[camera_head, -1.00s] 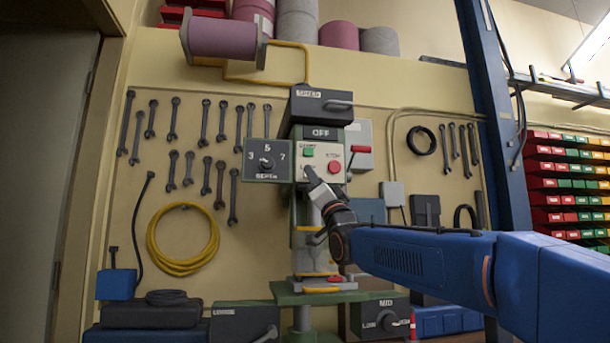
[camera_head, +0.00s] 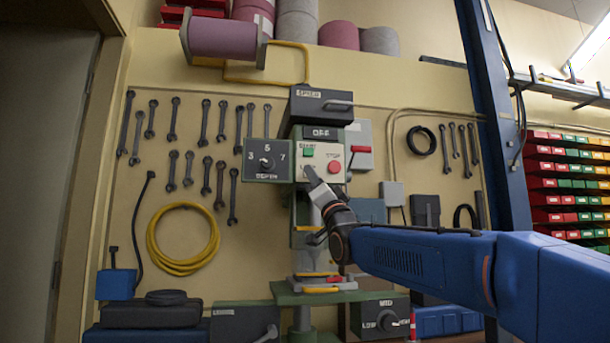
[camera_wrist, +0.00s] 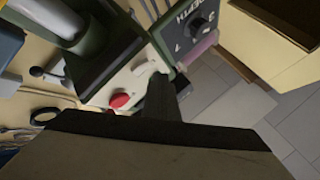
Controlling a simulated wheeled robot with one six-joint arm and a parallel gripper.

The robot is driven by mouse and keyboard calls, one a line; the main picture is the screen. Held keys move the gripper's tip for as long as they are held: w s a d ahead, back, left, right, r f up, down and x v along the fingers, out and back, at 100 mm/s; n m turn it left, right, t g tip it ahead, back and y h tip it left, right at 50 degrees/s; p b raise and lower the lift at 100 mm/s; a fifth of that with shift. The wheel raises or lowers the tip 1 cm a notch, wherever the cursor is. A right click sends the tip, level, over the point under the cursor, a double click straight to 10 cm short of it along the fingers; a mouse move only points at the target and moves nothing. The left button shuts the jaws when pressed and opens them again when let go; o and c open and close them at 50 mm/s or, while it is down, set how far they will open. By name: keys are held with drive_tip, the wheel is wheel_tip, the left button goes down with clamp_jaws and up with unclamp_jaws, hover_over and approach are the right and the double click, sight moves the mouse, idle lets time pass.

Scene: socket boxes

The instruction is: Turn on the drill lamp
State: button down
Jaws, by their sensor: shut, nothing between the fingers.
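The drill press stands against the pegboard wall, with a cream control panel (camera_head: 322,158) on its front. The panel carries a green START button (camera_head: 308,152) and a red STOP button (camera_head: 334,167). The lamp control at the panel's lower left is largely hidden behind my fingers. My gripper (camera_head: 309,170) is shut and empty, its tip at that lower left area; I cannot tell whether it touches. In the wrist view the dark fingers (camera_wrist: 161,98) reach the panel beside the red button (camera_wrist: 120,101). A sign above the panel reads OFF (camera_head: 321,133).
A depth dial box (camera_head: 267,161) sits just left of the panel. A speed box (camera_head: 321,104) with a lever is above it. The drill table (camera_head: 290,299) is below. A blue post (camera_head: 497,120) stands to the right.

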drive_tip(key=shift+w+a, duration=0.1)
drive_tip(key=shift+w, duration=0.05)
drive_tip(key=shift+w+a, duration=0.1)
drive_tip(key=shift+w, duration=0.15)
drive_tip(key=shift+w+a, duration=0.2)
drive_tip(key=shift+w, duration=0.1)
idle(1.0)
drive_tip(key=shift+s+d, duration=0.1)
drive_tip(key=shift+s, duration=0.05)
idle(0.3)
drive_tip(key=shift+s+d, duration=0.3)
drive_tip(key=shift+s, duration=0.25)
drive_tip(key=s, duration=0.1)
drive_tip(key=s+d, duration=0.1)
drive_tip(key=s, duration=0.1)
drive_tip(key=s+d, duration=0.1)
drive_tip(key=shift+s+d, duration=0.1)
drive_tip(key=shift+s, duration=0.15)
idle(0.3)
drive_tip(key=shift+d, duration=0.1)
idle(0.3)
